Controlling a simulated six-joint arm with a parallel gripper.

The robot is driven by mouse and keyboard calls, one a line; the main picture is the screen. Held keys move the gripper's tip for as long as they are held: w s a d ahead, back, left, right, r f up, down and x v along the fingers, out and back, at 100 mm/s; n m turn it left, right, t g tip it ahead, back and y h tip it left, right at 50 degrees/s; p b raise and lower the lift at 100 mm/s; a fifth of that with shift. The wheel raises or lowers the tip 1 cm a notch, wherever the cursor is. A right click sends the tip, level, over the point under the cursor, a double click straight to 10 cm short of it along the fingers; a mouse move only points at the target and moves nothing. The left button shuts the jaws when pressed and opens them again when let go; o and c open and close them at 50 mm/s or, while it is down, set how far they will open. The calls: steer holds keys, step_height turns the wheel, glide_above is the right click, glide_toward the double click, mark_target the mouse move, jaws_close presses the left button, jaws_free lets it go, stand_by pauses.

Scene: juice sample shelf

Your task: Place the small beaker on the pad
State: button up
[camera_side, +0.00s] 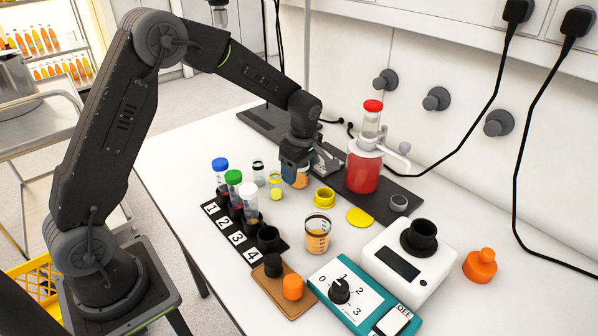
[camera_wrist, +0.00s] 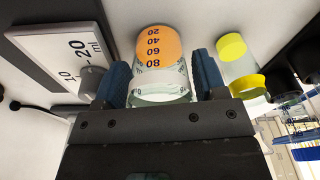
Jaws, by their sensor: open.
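A small clear beaker with orange liquid and black volume marks (camera_wrist: 160,55) stands between the blue fingers of my gripper (camera_wrist: 162,85) in the wrist view. A gap shows on both sides of the glass, so the fingers are open around it. In the side view my gripper (camera_side: 297,172) points down at the back of the table and partly hides this beaker (camera_side: 301,181). A second, larger-looking beaker with orange liquid (camera_side: 317,236) stands nearer the front. A flat yellow round pad (camera_side: 360,217) lies bare on the table, right of the gripper.
A yellow ring-like piece (camera_side: 324,197) lies between gripper and pad. A red-filled flask (camera_side: 364,165) stands behind them on a dark board. A numbered rack with capped tubes (camera_side: 244,228) is left; a white scale-like device (camera_side: 405,264) and teal box (camera_side: 350,290) are in front.

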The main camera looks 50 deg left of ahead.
steer(key=c, duration=0.8)
steer(key=shift+o, duration=0.2)
steer(key=shift+r, duration=0.1)
